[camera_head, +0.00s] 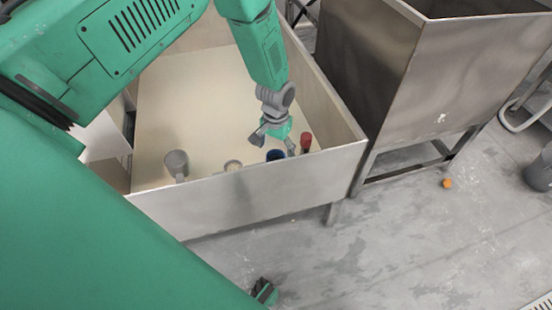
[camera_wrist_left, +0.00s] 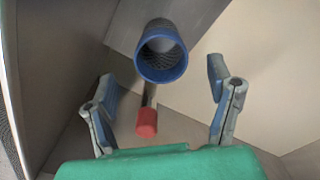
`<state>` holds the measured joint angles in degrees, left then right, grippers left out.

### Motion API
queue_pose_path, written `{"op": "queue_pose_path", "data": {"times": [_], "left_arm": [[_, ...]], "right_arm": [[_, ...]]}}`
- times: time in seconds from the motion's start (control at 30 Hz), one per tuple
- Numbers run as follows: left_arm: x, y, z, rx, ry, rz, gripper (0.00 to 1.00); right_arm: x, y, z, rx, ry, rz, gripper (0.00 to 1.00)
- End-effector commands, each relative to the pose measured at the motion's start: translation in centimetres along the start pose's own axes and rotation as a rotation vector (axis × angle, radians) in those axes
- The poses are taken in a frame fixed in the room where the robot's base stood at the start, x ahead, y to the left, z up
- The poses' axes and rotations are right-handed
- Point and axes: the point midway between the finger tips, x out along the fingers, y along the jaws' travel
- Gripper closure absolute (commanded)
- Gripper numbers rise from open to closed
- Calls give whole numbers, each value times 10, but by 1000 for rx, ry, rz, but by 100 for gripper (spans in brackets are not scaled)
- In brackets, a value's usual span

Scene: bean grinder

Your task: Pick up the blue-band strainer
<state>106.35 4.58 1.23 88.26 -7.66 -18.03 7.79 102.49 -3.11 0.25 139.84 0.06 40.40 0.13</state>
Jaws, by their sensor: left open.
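The blue-band strainer (camera_head: 275,156) stands inside the bin near its front wall. In the left wrist view its round blue rim (camera_wrist_left: 162,76) shows at the upper middle, with dark mesh inside. My left gripper (camera_head: 274,141) is above and close to the strainer, pointing down. In the left wrist view my left gripper (camera_wrist_left: 163,86) has its fingers spread wide, with the strainer seen between and beyond them. No grip on it shows. The strainer's lower part is hidden.
A red-topped item (camera_head: 305,140) is right of the strainer. A grey mug-like cup (camera_head: 176,163) and a small pale cup (camera_head: 233,166) stand to the left. The pale bin (camera_head: 250,202) has a raised front wall close by. A metal bin (camera_head: 415,95) stands right.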

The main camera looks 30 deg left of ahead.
Motion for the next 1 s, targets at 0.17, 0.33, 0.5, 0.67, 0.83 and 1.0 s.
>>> {"op": "queue_pose_path", "data": {"times": [0.17,0.33,0.5,0.67,0.83,1.0], "left_arm": [[13,0,0,0,-1,-1,25],[40,-1,-1,2,-2,-4,25],[54,-2,-2,1,1,-1,25],[52,-3,-2,1,1,-1,25],[52,-3,-2,1,1,-2,82],[52,-3,-2,1,1,-2,83]], "right_arm": [[6,0,0,-1,1,0,60],[19,0,1,-1,0,0,60],[23,0,1,0,0,0,60],[22,0,1,0,0,0,60],[22,0,1,0,0,0,60],[22,0,1,-1,1,0,60]]}}
